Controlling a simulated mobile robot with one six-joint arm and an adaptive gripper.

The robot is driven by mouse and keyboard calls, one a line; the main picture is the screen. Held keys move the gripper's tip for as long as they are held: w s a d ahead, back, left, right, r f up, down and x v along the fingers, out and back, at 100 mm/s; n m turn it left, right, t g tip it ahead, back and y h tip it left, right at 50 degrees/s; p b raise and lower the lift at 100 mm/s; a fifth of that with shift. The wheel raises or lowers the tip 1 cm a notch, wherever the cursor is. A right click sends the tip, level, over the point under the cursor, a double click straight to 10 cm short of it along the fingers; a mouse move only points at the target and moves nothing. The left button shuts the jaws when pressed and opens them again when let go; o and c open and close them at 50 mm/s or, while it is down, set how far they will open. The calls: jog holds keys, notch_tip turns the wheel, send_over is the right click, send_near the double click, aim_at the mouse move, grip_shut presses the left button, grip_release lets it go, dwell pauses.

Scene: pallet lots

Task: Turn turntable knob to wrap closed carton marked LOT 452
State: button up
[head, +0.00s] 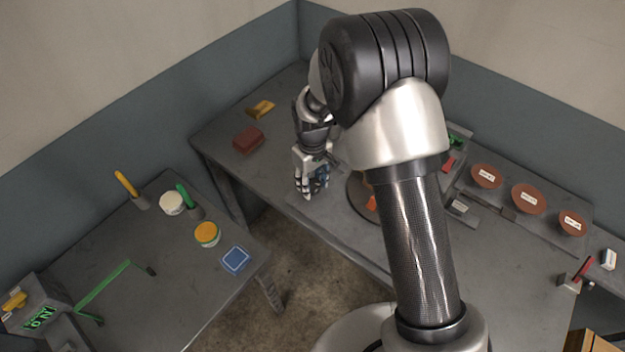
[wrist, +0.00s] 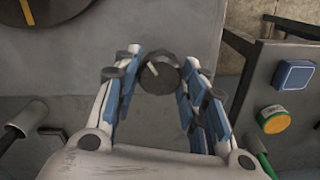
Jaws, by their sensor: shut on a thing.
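In the wrist view, a round black knob (wrist: 159,74) with a white pointer line stands on a grey surface. My gripper (wrist: 157,70) has its fingers on both sides of this knob and is shut on it. In the head view, my gripper (head: 312,190) is low at the table's near edge, and its fingers hide the knob. The dark round turntable (head: 357,190) lies just right of it, partly behind my arm. Its edge, with an orange line, also shows in the wrist view (wrist: 55,12). I cannot make out a carton marked LOT 452.
Several brown discs with labels (head: 487,176) sit at the right. A red block (head: 248,140) lies left on the same table. A separate left table holds a blue square button (head: 235,260) and an orange round button (head: 207,233). A brown box (head: 585,343) is cut off at bottom right.

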aim_at(312, 183)
jog(key=shift+n, duration=0.4)
jog(key=o, duration=1.1)
notch_tip(312, 183, up, 12)
dwell(0.3)
dwell(0.9)
